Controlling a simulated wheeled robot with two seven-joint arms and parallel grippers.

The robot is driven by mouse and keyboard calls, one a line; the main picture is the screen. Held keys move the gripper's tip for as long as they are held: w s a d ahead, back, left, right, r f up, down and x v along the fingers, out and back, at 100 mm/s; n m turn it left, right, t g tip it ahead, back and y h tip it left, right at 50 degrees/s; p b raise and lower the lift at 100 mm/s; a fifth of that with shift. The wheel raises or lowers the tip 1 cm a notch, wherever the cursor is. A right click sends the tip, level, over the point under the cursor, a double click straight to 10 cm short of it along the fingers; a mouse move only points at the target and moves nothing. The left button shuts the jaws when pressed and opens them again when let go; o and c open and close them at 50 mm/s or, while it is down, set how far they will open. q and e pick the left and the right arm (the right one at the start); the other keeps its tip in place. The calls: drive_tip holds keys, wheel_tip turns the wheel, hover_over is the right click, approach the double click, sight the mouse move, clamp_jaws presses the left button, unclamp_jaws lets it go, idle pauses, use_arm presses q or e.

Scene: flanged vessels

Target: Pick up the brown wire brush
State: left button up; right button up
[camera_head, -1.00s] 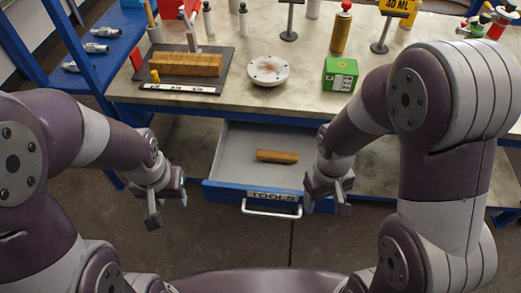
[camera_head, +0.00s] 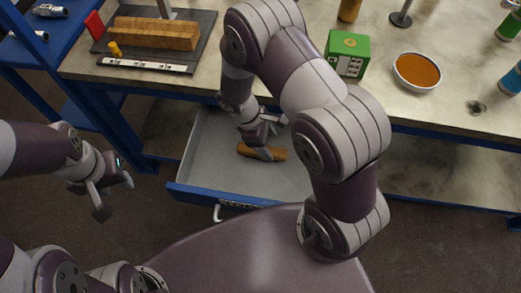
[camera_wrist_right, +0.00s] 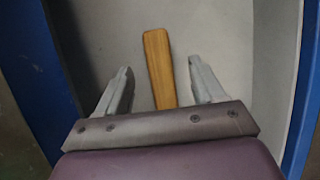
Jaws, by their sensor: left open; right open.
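The brown wire brush (camera_head: 246,149) lies in the open drawer (camera_head: 188,160) and is partly covered by my right gripper in the head view. In the right wrist view a wooden-brown length of the brush (camera_wrist_right: 159,62) lies between the two fingers, with a gap on each side. Its bristles cannot be made out. My right gripper (camera_head: 266,148) is open over the brush; its fingers also show in the wrist view (camera_wrist_right: 158,75). My left gripper (camera_head: 113,197) is open and empty, left of the drawer.
On the bench above are a green box (camera_head: 347,53), a bowl of orange contents (camera_head: 417,71) and a wooden block (camera_head: 153,33) on a dark board. The drawer's right side is hidden by my right arm.

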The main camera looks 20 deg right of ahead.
sight(277, 152)
drive_tip(key=x, duration=0.2)
drive_tip(key=b+x, duration=0.1)
drive_tip(key=x, duration=0.2)
drive_tip(key=shift+s+d+f, duration=0.1)
drive_tip(key=shift+d+f, duration=0.05)
drive_tip(key=shift+d, duration=0.15)
drive_tip(key=shift+d+f, duration=0.2)
drive_tip(key=shift+f, duration=0.2)
drive_tip(key=shift+s, duration=0.1)
drive_tip(key=shift+c, duration=0.6)
drive_tip(key=c, duration=1)
drive_tip(key=shift+r, duration=0.1)
